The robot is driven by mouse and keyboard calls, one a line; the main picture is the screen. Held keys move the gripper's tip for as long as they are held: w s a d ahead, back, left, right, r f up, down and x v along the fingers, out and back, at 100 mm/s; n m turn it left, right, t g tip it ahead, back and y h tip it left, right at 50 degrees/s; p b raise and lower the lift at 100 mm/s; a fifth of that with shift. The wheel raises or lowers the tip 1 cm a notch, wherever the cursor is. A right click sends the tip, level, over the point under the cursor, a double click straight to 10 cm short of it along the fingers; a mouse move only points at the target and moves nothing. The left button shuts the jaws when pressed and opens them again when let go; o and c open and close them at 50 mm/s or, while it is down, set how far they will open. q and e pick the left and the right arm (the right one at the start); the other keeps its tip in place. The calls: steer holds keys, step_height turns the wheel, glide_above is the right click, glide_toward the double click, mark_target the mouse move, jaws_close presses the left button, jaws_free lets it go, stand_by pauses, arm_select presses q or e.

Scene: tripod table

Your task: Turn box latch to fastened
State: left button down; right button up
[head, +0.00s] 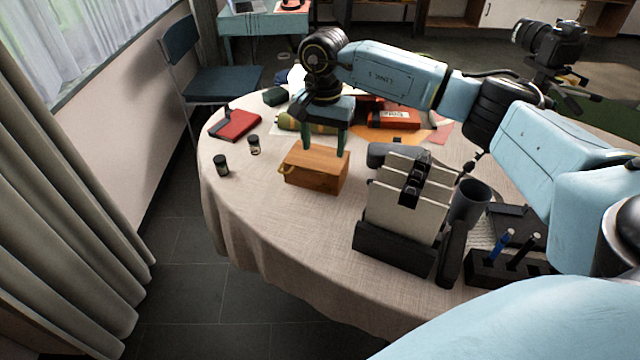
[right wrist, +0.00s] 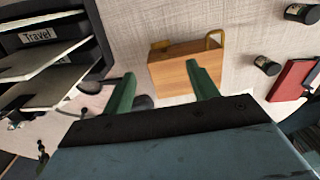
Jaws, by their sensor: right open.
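A small wooden box (head: 315,172) stands shut on the round table (head: 240,215), left of the file holder. A brass loop-shaped piece, which looks like the latch (head: 285,169), sticks out at its left end. In the right wrist view the box (right wrist: 187,68) shows this loop (right wrist: 215,39) and a second brass piece (right wrist: 161,45) along one edge. Whether the latch is fastened I cannot tell. My right gripper (head: 324,148) points down with green fingers apart, over the far side of the box top. Nothing is between the fingers. My left gripper is out of view.
A file holder (head: 390,248) with upright folders stands right of the box. Two small dark jars (head: 221,166) (head: 254,145) and a red book (head: 236,124) lie to the left. A green-yellow bottle (head: 290,121) is behind. The cloth in front of the box is clear.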

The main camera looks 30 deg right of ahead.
mark_target(322, 190)
arm_select(q)
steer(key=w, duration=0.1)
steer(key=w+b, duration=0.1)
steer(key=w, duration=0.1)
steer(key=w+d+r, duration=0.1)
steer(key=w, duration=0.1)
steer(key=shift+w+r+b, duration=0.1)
steer(key=shift+b, duration=0.25)
arm_select(e)
step_height(322, 190, down, 12)
steer(key=c, duration=1)
steer(key=shift+w+a, duration=0.1)
steer(key=g+h+b, duration=0.2)
steer(key=shift+w+a+f+g, duration=0.15)
steer(key=shift+w+a+g, duration=0.1)
steer(key=shift+g, duration=0.15)
steer(key=g+h+b, duration=0.1)
steer(key=b, duration=0.2)
steer(key=shift+w+a+g, duration=0.1)
steer(key=shift+w+g, duration=0.05)
steer(key=shift+g, duration=0.15)
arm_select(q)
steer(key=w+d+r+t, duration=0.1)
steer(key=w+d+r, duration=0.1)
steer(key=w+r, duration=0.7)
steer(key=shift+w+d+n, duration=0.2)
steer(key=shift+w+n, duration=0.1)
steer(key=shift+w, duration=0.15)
